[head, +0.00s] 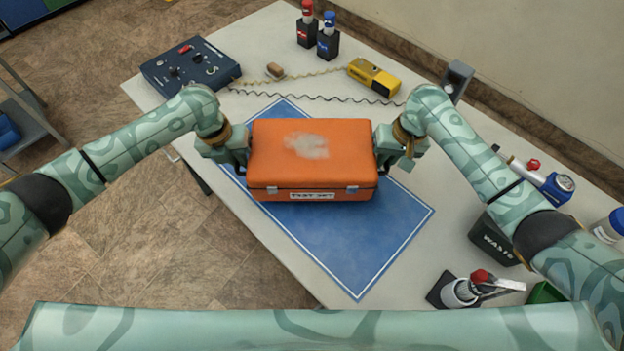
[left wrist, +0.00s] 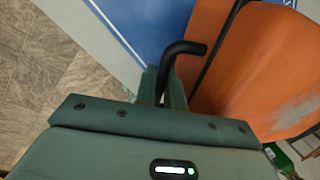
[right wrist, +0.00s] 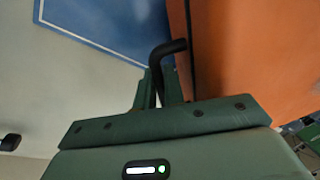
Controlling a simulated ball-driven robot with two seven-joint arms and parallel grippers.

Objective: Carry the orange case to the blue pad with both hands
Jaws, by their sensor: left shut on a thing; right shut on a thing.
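The orange case (head: 340,155) is closed, with a worn pale patch on its lid and a label on its front. In the head view it is over the blue pad (head: 370,240), which shows in front of it and a little behind it. I cannot tell whether the case touches the pad. My left gripper (head: 240,158) is shut on the case's black side handle (left wrist: 185,50) at its left end. My right gripper (head: 385,150) is shut on the other side handle (right wrist: 168,50) at its right end. The case looks roughly level.
On the table (head: 270,230), a dark control box (head: 190,68), a yellow device (head: 374,77) and red- and blue-topped bottles (head: 317,35) stand behind the case.

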